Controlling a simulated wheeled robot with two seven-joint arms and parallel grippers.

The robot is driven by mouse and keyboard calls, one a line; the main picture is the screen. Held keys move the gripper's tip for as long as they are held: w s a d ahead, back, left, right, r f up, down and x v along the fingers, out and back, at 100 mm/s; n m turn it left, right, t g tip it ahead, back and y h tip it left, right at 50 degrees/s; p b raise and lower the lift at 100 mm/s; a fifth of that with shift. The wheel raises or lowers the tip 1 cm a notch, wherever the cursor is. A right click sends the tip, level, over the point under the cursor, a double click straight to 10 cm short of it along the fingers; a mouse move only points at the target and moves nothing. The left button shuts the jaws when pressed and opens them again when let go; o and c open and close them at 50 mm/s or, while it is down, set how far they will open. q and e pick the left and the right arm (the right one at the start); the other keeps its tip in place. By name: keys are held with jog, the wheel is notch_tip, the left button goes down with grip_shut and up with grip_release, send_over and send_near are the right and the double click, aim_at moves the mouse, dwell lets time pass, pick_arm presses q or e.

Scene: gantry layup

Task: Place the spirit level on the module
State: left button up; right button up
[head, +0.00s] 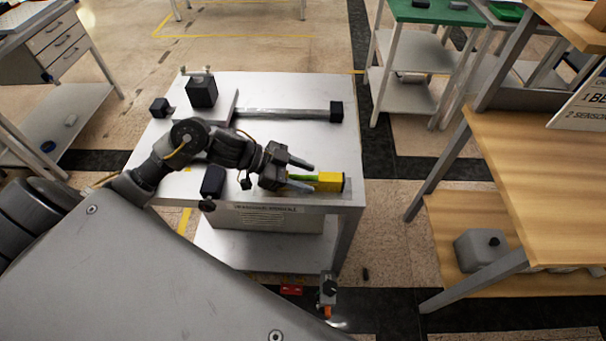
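The yellow spirit level (329,182) lies near the front right edge of the white table, with a green strip at its left and a dark right end. My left gripper (312,178) is at the level's left end. Its two fingers are spread, with a visible gap between the upper finger and the level; the lower finger is close to the level's near side, and I cannot tell if it touches. The module seems to be the assembly behind, with a pale plate, a black block (202,92) and a grey rail (285,113). My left arm partly hides it. My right gripper is not in view.
The white table (270,84) has clear surface behind and right of the rail. A small black block (160,107) stands at its left edge and a black part (213,180) at its front. A wooden shelf unit (540,170) stands to the right, a green-topped table (433,12) behind.

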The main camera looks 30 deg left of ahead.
pick_arm(q)
jog(key=shift+a+r, duration=0.15)
jog(key=shift+r, duration=0.05)
jog(key=b+v, duration=0.1)
jog(key=v, duration=0.9)
jog(key=shift+s+a, duration=0.15)
jog(key=shift+s+a+r, duration=0.2)
jog(key=shift+a+r, duration=0.25)
jog(key=shift+a, duration=0.1)
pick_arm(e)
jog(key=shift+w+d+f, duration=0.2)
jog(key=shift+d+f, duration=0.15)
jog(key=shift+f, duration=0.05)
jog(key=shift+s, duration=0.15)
